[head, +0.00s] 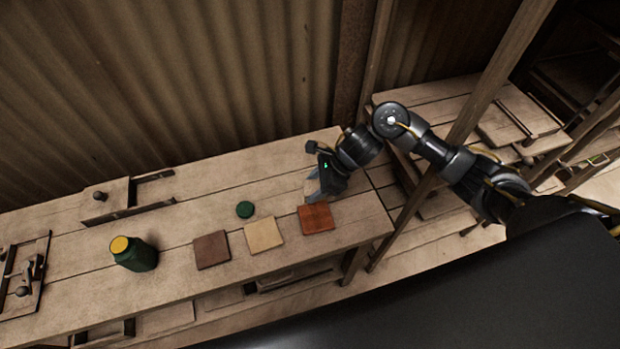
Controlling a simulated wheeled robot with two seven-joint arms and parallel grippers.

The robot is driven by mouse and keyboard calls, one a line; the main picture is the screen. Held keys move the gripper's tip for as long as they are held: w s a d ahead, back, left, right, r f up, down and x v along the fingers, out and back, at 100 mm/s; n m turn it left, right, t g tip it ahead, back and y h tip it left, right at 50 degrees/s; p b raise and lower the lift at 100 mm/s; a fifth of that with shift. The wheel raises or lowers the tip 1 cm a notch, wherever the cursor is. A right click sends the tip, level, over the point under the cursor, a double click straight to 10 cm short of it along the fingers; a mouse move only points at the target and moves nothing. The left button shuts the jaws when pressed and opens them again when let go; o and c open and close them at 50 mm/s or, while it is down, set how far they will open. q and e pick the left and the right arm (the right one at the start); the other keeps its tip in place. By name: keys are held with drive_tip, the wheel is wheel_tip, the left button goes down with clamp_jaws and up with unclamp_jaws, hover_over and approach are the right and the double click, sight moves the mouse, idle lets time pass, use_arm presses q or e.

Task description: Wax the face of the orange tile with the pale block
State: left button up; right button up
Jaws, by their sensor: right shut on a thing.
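The orange tile (316,218) lies flat near the right end of the workbench, its face up and bare. My right gripper (314,188) is just behind the tile, low over the bench. It is shut on the pale block (310,187), which shows only as a small pale patch beside the dark fingers. The fingers hide most of the block. I cannot tell whether the block touches the bench. The block is apart from the tile's face. My left gripper is not in view.
A cream tile (263,235) and a brown tile (211,250) lie left of the orange one. A green disc (245,209) lies behind them. A green jar with a yellow top (135,254) stands further left. Wooden posts (450,150) rise beside my right arm.

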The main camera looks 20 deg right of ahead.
drive_tip(key=shift+s+r+p, duration=0.1)
drive_tip(key=shift+r+p, duration=0.25)
drive_tip(key=shift+r, duration=0.7)
